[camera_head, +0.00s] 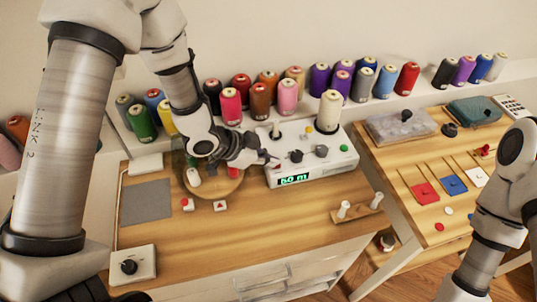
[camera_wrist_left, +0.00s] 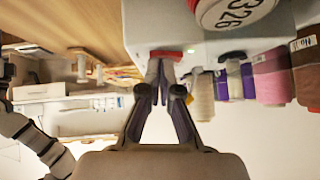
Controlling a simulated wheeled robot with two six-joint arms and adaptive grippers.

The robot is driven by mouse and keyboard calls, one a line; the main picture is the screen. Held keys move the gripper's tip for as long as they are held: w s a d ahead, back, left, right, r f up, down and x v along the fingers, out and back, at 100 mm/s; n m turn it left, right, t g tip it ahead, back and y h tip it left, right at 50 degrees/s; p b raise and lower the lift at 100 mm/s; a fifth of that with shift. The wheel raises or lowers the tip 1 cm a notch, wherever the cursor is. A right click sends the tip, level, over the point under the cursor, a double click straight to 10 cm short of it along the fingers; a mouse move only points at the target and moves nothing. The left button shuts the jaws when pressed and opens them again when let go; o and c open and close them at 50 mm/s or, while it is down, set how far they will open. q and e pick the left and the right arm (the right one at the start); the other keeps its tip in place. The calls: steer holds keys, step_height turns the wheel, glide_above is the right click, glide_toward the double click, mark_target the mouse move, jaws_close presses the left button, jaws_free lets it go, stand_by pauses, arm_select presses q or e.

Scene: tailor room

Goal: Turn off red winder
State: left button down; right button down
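The winder is a white box (camera_head: 335,168) on the wooden table, with a lit green display (camera_head: 294,180), two dark knobs (camera_head: 321,151) on top and a cream thread cone (camera_head: 328,112). My left gripper (camera_head: 272,161) is at the left part of its panel. In the left wrist view, the fingertips (camera_wrist_left: 160,68) come together just by a red control (camera_wrist_left: 166,54) on the white housing, with nothing visible held between them. Whether they touch it cannot be told. A dark knob (camera_wrist_left: 232,56) is to the right. My right gripper is out of view.
A round wooden stand (camera_head: 218,186) is under my left arm, with red buttons (camera_head: 220,206) in front. A dial box (camera_head: 132,265) is at front left. Thread cones (camera_head: 318,78) line the back shelf. A side table (camera_head: 425,225) is at right.

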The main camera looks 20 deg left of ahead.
arm_select(q)
steer(key=shift+r, duration=0.1)
step_height(320, 180, up, 5)
steer(key=p, duration=0.5)
steer(key=shift+d, duration=0.15)
steer(key=b+v, duration=0.1)
steer(key=v, duration=0.8)
steer(key=shift+s+a, duration=0.25)
steer(key=shift+s, duration=0.25)
steer(key=shift+w+f, duration=0.1)
steer(key=shift+f, duration=0.1)
